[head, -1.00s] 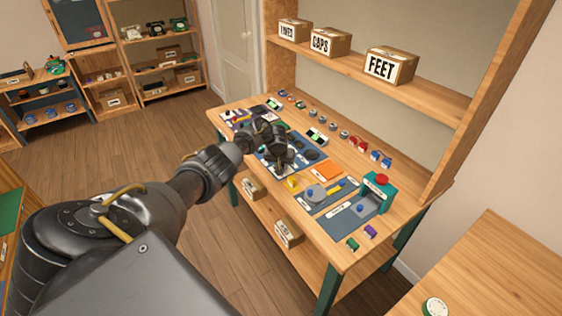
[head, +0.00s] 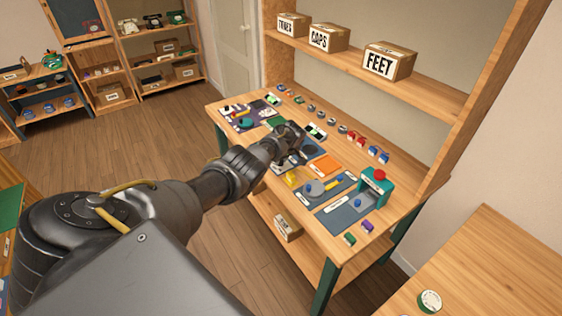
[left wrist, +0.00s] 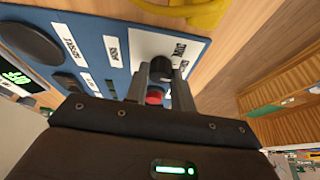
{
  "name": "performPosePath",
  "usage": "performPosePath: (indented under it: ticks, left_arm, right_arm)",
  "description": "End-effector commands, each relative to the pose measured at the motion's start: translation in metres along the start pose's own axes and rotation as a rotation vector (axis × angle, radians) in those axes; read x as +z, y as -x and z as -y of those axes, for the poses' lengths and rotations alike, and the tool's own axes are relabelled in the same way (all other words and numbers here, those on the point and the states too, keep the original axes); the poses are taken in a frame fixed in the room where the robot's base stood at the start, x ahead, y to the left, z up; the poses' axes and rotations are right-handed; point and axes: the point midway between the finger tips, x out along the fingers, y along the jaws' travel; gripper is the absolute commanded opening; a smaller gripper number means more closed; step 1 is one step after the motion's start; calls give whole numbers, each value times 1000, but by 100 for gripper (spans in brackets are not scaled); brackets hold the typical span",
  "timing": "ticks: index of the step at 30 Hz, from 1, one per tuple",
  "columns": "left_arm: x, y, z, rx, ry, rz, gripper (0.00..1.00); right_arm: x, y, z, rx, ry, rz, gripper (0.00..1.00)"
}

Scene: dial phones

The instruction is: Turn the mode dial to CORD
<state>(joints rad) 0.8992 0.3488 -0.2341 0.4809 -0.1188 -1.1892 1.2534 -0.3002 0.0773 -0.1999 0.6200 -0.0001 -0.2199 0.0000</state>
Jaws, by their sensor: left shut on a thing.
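The mode dial (left wrist: 161,66) is a small black knob on a white plate (left wrist: 150,45), at the edge of a blue panel (left wrist: 95,40) in the left wrist view. My left gripper (left wrist: 161,74) has its two fingers on either side of the knob, shut on it. A red button (left wrist: 155,96) shows between the fingers, nearer the camera. The plate's lettering is upside down and partly covered, so I cannot read where the dial points. In the head view my left gripper (head: 286,157) is low over the workbench and hides the dial. My right gripper is not in view.
Phone parts and trays lie on the workbench (head: 340,250), with a teal press (head: 377,185) to the right of my gripper. A green display (left wrist: 17,74) and a yellow part (left wrist: 190,10) are near the panel. A shelf with boxes (head: 387,60) stands above the bench.

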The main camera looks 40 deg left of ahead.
Motion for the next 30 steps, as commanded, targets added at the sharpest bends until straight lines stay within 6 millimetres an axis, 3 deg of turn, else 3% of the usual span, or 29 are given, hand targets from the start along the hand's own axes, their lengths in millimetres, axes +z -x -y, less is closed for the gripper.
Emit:
performPosePath:
  ticks: [19, 20, 24, 30]
  left_arm:
    - [0, 0, 0, -19, 45, 0, 2]
    - [0, 0, 0, -19, 45, 0, 27]
    - [0, 0, 0, -19, 45, 0, 46]
    - [0, 0, 0, -18, 44, 0, 47]
  right_arm:
    - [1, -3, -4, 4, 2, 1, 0]
    - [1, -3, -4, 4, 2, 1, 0]
    - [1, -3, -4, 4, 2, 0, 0]
    - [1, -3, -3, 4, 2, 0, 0]
